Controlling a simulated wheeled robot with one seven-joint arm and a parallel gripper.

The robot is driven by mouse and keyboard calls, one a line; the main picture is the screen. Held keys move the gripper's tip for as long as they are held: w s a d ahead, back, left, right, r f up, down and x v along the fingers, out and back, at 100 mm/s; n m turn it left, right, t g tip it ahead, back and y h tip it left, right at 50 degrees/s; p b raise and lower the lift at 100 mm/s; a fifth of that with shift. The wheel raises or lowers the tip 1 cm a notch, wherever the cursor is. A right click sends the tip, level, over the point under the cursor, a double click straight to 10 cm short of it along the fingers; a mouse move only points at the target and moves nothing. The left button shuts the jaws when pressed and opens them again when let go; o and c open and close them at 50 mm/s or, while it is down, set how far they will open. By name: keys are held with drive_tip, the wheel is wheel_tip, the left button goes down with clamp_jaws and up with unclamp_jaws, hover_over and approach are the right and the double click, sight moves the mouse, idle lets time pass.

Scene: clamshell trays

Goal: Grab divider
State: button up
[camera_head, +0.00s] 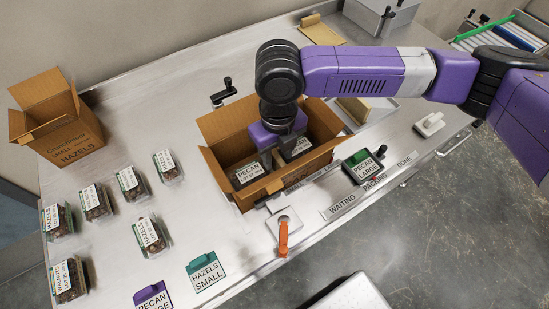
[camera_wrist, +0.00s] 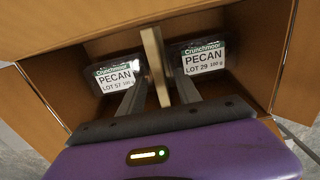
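My gripper (camera_wrist: 162,85) reaches down into an open cardboard box (camera_head: 223,181) in the head view. In the wrist view, a tan upright divider (camera_wrist: 153,52) stands inside the box between two clear packs. The left pack (camera_wrist: 115,77) is labelled PECAN LOT 57 and the right pack (camera_wrist: 203,60) PECAN LOT 29. My two fingers are spread, one on each side of the divider, and look open. Whether either finger touches it is unclear.
Another open box (camera_head: 62,133) stands at the left, labelled HAZELS. Several filled clear packs (camera_head: 150,236) lie on the left of the table.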

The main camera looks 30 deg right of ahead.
clamp_jaws()
drive_tip(key=shift+r, duration=0.15)
